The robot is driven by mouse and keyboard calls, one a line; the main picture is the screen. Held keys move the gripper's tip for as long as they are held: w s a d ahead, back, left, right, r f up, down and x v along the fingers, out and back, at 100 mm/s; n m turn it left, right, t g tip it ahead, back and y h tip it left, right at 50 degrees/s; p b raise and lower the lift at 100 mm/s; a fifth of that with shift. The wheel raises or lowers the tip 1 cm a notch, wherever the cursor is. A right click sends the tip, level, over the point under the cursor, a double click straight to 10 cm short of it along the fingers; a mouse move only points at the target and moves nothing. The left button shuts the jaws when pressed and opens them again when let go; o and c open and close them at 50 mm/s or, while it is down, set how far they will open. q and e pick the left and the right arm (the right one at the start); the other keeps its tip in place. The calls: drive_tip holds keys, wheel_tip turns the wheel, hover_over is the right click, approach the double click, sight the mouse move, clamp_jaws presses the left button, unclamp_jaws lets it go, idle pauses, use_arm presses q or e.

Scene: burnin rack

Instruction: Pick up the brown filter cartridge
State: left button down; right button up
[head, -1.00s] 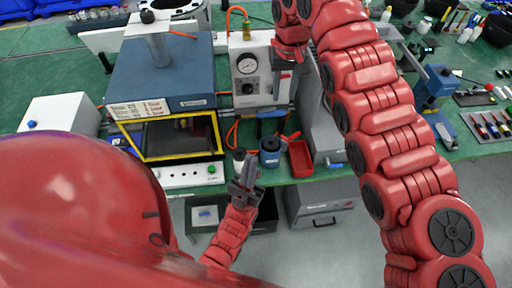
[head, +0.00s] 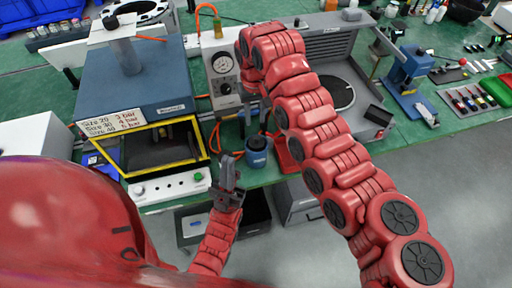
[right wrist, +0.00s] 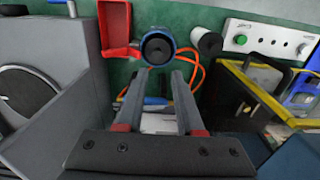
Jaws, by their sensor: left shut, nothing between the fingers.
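I cannot make out a brown filter cartridge in either view. A blue round cup with a dark opening (head: 257,150) stands near the bench's front edge; it also shows in the right wrist view (right wrist: 157,48). My right gripper (right wrist: 158,78) is open, with nothing between its fingers, and its tips point towards this cup. In the head view the right arm partly hides it. My left gripper (head: 228,172) is shut and empty at the bench's front edge, left of the cup.
A red bin (right wrist: 117,27) is beside the cup. A gauge box (head: 224,70) stands behind, with an orange hose (right wrist: 196,75). A yellow-framed press (head: 150,148) and a white control panel (head: 170,187) are at left. A grey machine (head: 345,90) is at right.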

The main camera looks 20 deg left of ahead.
sight(257, 138)
wheel_tip(257, 138, down, 3)
drive_tip(key=shift+s+r, duration=0.1)
drive_tip(key=shift+d+f, duration=0.15)
drive_tip(key=shift+f, duration=0.45)
wheel_tip(257, 138, down, 3)
drive_tip(key=p, duration=0.3)
drive_tip(key=shift+d+r+p, duration=0.1)
drive_tip(key=shift+d+p, duration=0.05)
drive_tip(key=shift+p, duration=0.2)
wheel_tip(257, 138, down, 2)
drive_tip(key=shift+f, duration=0.15)
drive_tip(key=shift+w+f, duration=0.15)
drive_tip(key=shift+w, duration=0.05)
clamp_jaws()
